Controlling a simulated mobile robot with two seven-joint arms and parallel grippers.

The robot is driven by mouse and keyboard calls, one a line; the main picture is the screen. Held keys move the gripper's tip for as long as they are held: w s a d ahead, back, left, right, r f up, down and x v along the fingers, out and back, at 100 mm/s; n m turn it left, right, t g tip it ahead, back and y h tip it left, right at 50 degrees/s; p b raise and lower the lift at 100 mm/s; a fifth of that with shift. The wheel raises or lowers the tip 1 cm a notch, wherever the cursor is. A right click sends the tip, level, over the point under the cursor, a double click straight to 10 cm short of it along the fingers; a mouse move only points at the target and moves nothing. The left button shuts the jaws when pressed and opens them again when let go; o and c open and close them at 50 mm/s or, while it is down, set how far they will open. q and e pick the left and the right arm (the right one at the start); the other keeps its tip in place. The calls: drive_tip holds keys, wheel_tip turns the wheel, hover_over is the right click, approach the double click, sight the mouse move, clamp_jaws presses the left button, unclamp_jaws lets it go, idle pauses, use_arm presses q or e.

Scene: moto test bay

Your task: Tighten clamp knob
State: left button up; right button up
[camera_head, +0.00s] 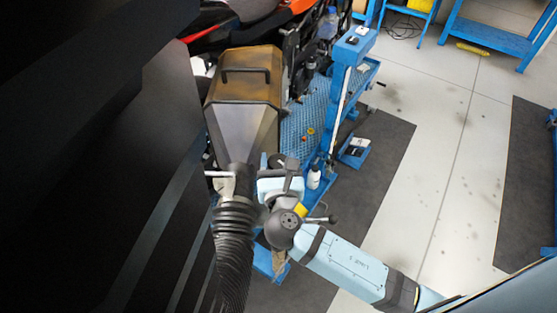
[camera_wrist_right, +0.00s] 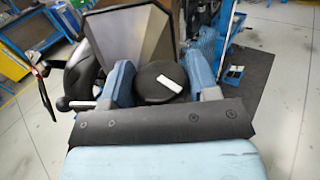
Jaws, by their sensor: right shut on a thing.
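The clamp knob (camera_wrist_right: 152,88) is a round black disc with a white bar across its face. In the right wrist view it sits between the two light blue fingers of my right gripper (camera_wrist_right: 161,80), which is shut on it. In the head view my right gripper (camera_head: 279,184) is beside the narrow end of a brown and grey metal hood (camera_head: 243,120), and the knob is mostly hidden there. A black ribbed hose (camera_head: 234,245) runs down from the hood's narrow end. The hood also shows beyond the knob in the wrist view (camera_wrist_right: 130,35). My left gripper is not in view.
A blue lift stand (camera_head: 342,85) with a perforated platform (camera_head: 302,125) stands right of the hood. A white bottle (camera_head: 313,177) is close to my right gripper. A motorcycle (camera_head: 300,20) is behind. The pale floor (camera_head: 440,150) to the right is largely clear.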

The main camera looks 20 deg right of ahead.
drive_tip(key=shift+r+m+g+h, duration=0.1)
drive_tip(key=shift+m+g+h, duration=0.5)
drive_tip(key=shift+m+h, duration=0.75)
drive_tip(key=shift+h, duration=0.55)
drive_tip(key=o, duration=0.9)
